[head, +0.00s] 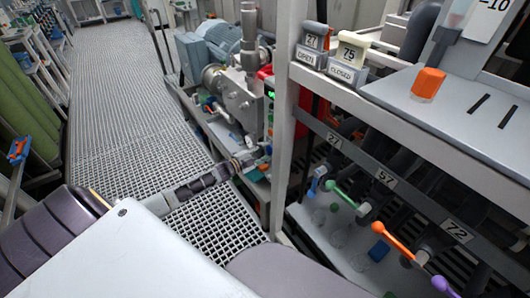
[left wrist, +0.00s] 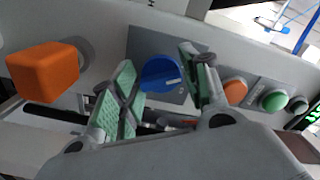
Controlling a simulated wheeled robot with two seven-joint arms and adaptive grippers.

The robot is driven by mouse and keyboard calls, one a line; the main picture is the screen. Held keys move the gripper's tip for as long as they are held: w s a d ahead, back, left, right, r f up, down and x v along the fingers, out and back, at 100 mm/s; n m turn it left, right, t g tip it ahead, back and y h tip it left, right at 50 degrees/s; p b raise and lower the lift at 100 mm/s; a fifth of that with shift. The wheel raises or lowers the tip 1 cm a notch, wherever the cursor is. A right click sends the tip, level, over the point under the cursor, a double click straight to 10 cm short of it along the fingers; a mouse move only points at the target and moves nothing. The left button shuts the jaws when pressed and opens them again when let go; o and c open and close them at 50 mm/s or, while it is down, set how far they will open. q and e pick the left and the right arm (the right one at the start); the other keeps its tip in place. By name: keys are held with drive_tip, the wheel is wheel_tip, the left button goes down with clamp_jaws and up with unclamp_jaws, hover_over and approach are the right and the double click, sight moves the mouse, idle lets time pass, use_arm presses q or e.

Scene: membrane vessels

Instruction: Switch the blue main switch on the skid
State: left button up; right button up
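The blue main switch (left wrist: 160,73) is a round rotary knob on a grey plate in the left wrist view. A pale mark shows near its right side. My left gripper (left wrist: 158,66) has its green-padded fingers spread apart, with the knob between them in the picture. The left finger overlaps the knob's left edge; whether either finger touches it I cannot tell. In the head view my left gripper (head: 254,158) reaches from the left to the skid (head: 222,135), and the switch cannot be made out there. My right gripper is not in view.
A large orange block-shaped knob (left wrist: 42,70) is left of the switch. An orange button (left wrist: 235,90) and green buttons (left wrist: 273,100) are to its right. A grey frame post (head: 283,120) stands close right of my gripper. The grating floor (head: 120,110) is clear.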

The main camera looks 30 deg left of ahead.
use_arm(q)
drive_tip(key=shift+o, duration=1.3)
drive_tip(key=shift+s, duration=0.1)
drive_tip(key=v, duration=1.1)
drive_tip(key=shift+s+a, duration=0.15)
drive_tip(key=shift+s, duration=0.2)
